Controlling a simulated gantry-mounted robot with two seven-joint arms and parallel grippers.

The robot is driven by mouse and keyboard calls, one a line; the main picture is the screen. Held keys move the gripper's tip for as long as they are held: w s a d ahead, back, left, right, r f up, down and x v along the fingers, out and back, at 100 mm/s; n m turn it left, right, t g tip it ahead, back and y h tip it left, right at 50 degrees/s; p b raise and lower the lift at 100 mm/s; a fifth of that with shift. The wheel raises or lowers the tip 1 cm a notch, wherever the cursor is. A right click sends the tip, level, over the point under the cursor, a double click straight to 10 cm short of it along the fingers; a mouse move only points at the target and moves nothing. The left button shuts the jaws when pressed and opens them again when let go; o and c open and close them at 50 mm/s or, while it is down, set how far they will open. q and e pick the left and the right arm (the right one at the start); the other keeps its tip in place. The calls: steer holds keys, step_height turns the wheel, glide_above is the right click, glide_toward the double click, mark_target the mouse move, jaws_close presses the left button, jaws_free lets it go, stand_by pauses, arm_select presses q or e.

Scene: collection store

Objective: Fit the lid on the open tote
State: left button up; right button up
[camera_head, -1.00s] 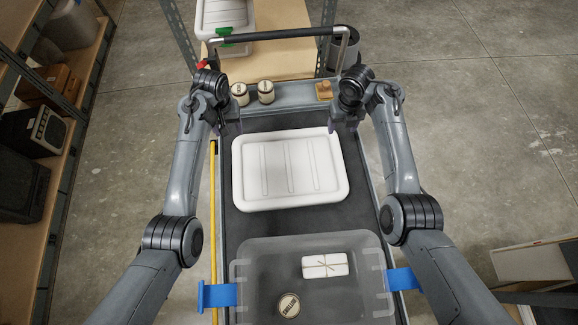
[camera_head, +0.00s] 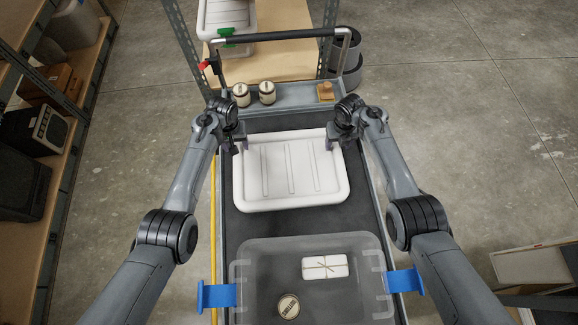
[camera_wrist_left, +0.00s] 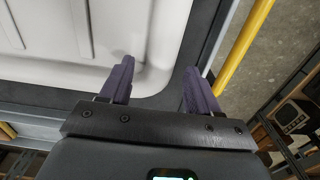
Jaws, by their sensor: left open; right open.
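The white lid (camera_head: 290,175) lies flat on the dark cart top, beyond the tote. The open clear tote (camera_head: 262,262) stands at the near end of the cart, with blue latches out at both sides. It holds a white tied packet (camera_head: 325,266) and a round labelled tin (camera_head: 288,306). My left gripper (camera_head: 240,148) is open at the lid's far left corner. In the left wrist view its fingers (camera_wrist_left: 155,85) point at the rim of the lid (camera_wrist_left: 150,40), one over the rim and one outside. My right gripper (camera_head: 331,144) is open at the lid's far right corner; its fingertips are partly hidden.
Two jars (camera_head: 254,94) and a wooden block (camera_head: 325,91) stand on the cart's far ledge, under the handle (camera_head: 280,36). A yellow pole (camera_head: 212,230) runs along the left side. Shelving (camera_head: 60,130) stands at the left; dark cart surface lies between lid and tote.

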arm_select(q)
steer(key=shift+f, duration=0.45)
arm_select(e)
steer(key=shift+f, duration=0.4)
arm_select(q)
steer(key=shift+c, duration=0.3)
arm_select(e)
steer(key=shift+c, duration=0.3)
arm_select(q)
jaws_close()
arm_select(e)
jaws_close()
